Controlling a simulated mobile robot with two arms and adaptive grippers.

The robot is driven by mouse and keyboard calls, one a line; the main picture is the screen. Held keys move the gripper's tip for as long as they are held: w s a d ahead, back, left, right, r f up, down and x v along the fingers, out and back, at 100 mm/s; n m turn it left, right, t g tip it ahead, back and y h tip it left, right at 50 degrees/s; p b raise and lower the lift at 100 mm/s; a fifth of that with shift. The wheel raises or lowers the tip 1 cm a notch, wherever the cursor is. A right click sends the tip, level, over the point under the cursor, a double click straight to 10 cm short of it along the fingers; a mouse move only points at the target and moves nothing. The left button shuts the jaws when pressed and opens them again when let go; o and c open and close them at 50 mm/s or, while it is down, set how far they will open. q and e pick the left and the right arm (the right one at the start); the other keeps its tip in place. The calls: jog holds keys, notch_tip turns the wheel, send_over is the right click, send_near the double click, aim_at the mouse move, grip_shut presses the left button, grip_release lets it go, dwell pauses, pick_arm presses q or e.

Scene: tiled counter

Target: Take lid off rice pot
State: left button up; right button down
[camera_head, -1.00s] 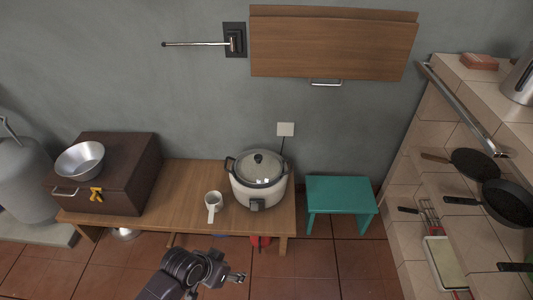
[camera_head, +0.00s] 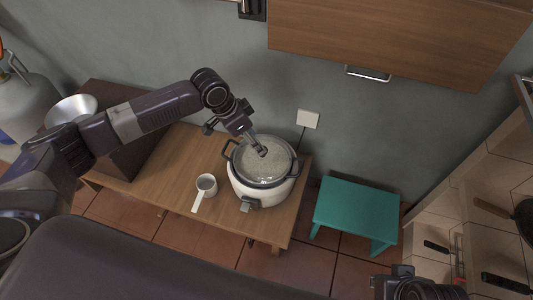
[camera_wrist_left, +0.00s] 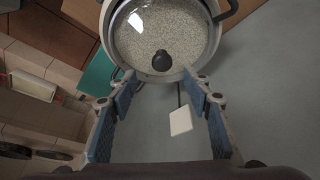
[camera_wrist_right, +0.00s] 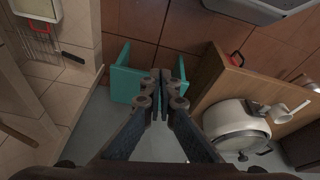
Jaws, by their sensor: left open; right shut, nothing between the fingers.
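The rice pot (camera_head: 245,188) is white with dark side handles and stands at the right end of the wooden bench. Its glass lid (camera_head: 272,172) is on, with rice visible through it, and has a dark round knob (camera_wrist_left: 162,61). My left gripper (camera_head: 262,148) reaches down over the lid from the back left. In the left wrist view its fingers (camera_wrist_left: 162,76) are open, with the knob in line with the gap just beyond the tips. Contact cannot be told. My right gripper (camera_wrist_right: 170,78) is shut and empty, away from the pot; in the head view only its arm shows at bottom right.
A white cup with a handle (camera_head: 206,184) stands on the bench (camera_head: 180,165) left of the pot. A teal stool (camera_head: 355,208) is to the right. A wooden cabinet (camera_head: 400,40) hangs on the wall above. A brown box with a metal bowl (camera_head: 72,108) is at the left.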

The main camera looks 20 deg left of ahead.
pick_arm(q)
jog(key=shift+w+d+f, duration=0.1)
jog(key=shift+d+f, duration=0.05)
jog(key=shift+f, duration=0.4)
jog(key=shift+b+x, duration=0.5)
jog(key=shift+x, duration=0.4)
jog(key=b+x, duration=0.1)
jog(key=x, duration=0.2)
jog(key=shift+w, duration=0.15)
pick_arm(e)
jog(key=w+a+r+t, duration=0.1)
jog(key=w+t, duration=0.1)
jog(key=w, duration=0.2)
jog(key=w+a+t+y, duration=0.1)
jog(key=w+t, duration=0.1)
jog(key=w, duration=0.2)
jog(key=shift+w+a+r, duration=0.15)
jog(key=shift+a+r, duration=0.1)
jog(key=shift+r, duration=0.1)
pick_arm(q)
jog(key=shift+c, duration=0.4)
grip_shut()
